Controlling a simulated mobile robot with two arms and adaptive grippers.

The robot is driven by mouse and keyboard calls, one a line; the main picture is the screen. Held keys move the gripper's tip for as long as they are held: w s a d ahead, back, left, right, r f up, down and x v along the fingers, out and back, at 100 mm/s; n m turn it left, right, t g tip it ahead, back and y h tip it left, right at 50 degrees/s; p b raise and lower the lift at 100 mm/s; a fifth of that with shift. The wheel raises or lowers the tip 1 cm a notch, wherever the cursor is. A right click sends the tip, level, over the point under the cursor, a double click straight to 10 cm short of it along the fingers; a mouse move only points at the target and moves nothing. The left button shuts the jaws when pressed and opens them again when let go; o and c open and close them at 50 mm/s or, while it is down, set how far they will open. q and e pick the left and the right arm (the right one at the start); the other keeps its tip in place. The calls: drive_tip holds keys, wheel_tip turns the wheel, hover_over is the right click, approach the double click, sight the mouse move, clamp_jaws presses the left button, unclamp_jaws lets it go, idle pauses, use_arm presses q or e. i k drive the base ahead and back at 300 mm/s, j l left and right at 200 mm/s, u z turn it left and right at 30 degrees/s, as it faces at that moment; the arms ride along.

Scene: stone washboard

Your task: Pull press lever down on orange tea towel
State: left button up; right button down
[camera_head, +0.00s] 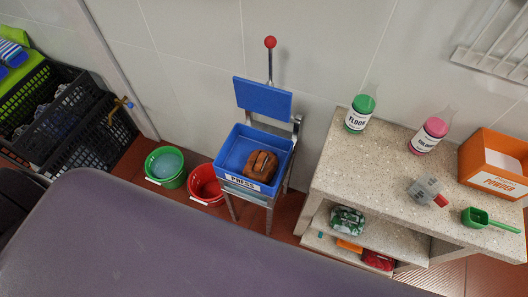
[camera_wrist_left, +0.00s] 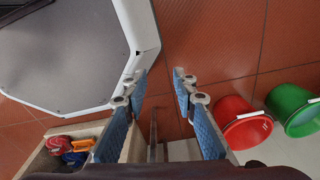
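The press stands against the wall in the head view, with a blue tray (camera_head: 229,158) labelled PRESS on a metal frame. A blue plate (camera_head: 262,98) stands raised and tilted above the tray. The press lever (camera_head: 270,65) points straight up and ends in a red knob (camera_head: 270,42). The orange-brown tea towel (camera_head: 260,166) lies bunched in the tray, below and apart from the plate. My left gripper (camera_wrist_left: 160,76) shows only in the left wrist view, with its blue-padded fingers apart and nothing between them. My right gripper is in neither view.
A green bucket (camera_head: 165,167) and red bucket (camera_head: 206,184) stand left of the press. A stone table (camera_head: 380,150) at right holds bottles, a powder box (camera_head: 494,165) and a green scoop (camera_head: 488,220). Black crates (camera_head: 90,125) stand at left.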

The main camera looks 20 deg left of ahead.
sight(267, 100)
drive_tip(key=z, duration=0.4)
drive_tip(key=j+z, duration=0.35)
drive_tip(key=j, duration=0.15)
drive_tip(key=k+j+z, duration=0.1)
drive_tip(key=j+z, duration=0.25)
drive_tip(key=k+j+z, duration=0.15)
drive_tip(key=j+z, duration=0.2)
drive_tip(key=j, duration=0.2)
drive_tip(key=k+j, duration=0.15)
drive_tip(key=j, duration=0.2)
drive_tip(key=k+j, duration=0.15)
drive_tip(key=j, duration=0.2)
drive_tip(key=k+j+z, duration=0.1)
drive_tip(key=j, duration=0.25)
drive_tip(key=k+j, duration=0.15)
drive_tip(key=j, duration=0.2)
